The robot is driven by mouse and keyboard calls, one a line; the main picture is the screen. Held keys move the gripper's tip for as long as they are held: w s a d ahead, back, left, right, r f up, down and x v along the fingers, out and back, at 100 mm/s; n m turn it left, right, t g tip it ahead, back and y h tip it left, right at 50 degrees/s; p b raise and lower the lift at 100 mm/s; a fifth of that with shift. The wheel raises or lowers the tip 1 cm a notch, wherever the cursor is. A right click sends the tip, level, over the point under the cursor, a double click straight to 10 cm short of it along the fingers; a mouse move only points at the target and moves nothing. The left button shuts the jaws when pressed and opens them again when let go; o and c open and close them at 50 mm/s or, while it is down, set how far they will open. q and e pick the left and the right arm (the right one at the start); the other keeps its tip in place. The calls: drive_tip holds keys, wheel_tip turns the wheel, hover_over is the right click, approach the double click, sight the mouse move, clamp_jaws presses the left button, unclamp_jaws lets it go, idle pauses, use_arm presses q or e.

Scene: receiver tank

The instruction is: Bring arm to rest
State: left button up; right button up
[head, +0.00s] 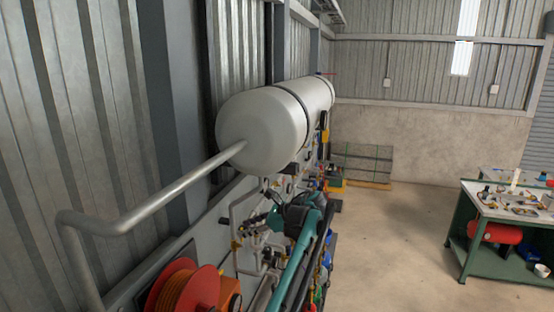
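My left arm is teal and dark and rises from the bottom middle of the head view. Its dark gripper (252,225) points left toward the wall panel (212,228) with its pipes and fittings. The gripper is small against the clutter, and I cannot tell whether its fingers are open or shut. I see nothing clearly held in it. The white receiver tank (262,128) lies horizontally along the wall above the arm. A grey pipe (165,203) runs from its near end to the lower left. My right gripper is not in view.
A red reel (185,290) with orange hose is at the bottom left, close to the arm. A green workbench (483,212) stands at the right with tools on top and a red cylinder (495,232) below. The concrete floor (385,245) between is clear.

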use_arm(q)
drive_tip(key=s+a+r+n+h, duration=0.25)
drive_tip(key=s+a+n, duration=0.2)
drive_tip(key=s, duration=0.45)
drive_tip(key=s+a+r+n+h, duration=0.1)
drive_tip(key=s+a+n+h, duration=0.35)
drive_tip(key=s, duration=0.35)
drive_tip(key=s+f+n+t+h, duration=0.15)
drive_tip(key=s+f+n, duration=0.45)
drive_tip(key=s, duration=0.6)
drive_tip(key=s+f+n+t+h, duration=0.1)
drive_tip(key=s+f+n+h, duration=0.25)
drive_tip(key=s+f, duration=0.75)
wheel_tip(320, 180, down, 36)
drive_tip(key=s+n+b, duration=0.1)
drive_tip(key=s+b, duration=0.1)
drive_tip(key=b, duration=3.5)
drive_tip(key=shift+s+d+y, duration=0.25)
drive_tip(key=shift+s+y, duration=0.05)
drive_tip(key=shift+y, duration=0.1)
drive_tip(key=shift+r+t, duration=0.1)
drive_tip(key=shift+t, duration=0.15)
